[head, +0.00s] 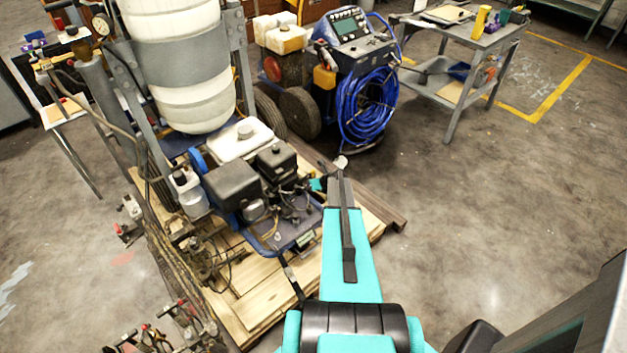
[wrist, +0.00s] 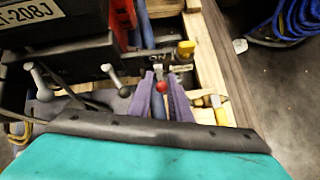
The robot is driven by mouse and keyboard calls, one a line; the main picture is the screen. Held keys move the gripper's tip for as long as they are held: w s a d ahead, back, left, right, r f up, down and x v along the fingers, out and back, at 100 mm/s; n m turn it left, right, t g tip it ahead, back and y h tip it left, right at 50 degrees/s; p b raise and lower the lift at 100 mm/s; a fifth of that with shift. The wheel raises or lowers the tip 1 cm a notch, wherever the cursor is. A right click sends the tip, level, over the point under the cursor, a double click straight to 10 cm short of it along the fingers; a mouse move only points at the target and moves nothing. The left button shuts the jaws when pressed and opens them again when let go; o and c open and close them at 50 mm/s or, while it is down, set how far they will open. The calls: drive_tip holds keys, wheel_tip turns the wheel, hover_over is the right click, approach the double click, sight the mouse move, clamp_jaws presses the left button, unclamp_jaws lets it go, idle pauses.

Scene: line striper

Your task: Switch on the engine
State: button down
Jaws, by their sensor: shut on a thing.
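The engine (head: 236,187) is a black and grey unit on a blue frame, with a white tank behind it. In the wrist view, my gripper (wrist: 161,82) reaches down to a dark panel (wrist: 100,92) of the machine that bears an "ON" label. Its two purplish fingers are closed around a small red-knobbed lever (wrist: 160,86) just below that label. The lever's base is hidden between the fingers. In the head view, my teal arm hides most of the gripper, and the lever cannot be made out.
Two grey-knobbed levers (wrist: 40,82) stand left of my gripper, and a yellow part (wrist: 186,48) is close on its right. The machine stands on a wooden pallet (head: 250,300). A blue hose reel (head: 365,110) stands behind; the floor to the right is clear.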

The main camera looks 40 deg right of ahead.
drive_tip(key=shift+d+r+g+p, duration=0.15)
drive_tip(key=shift+d+g+p, duration=0.15)
drive_tip(key=shift+p, duration=1)
drive_tip(key=c, duration=1.7)
unclamp_jaws()
drive_tip(key=shift+a, duration=0.15)
drive_tip(key=shift+b+v, duration=1.85)
drive_tip(key=shift+v, duration=5.1)
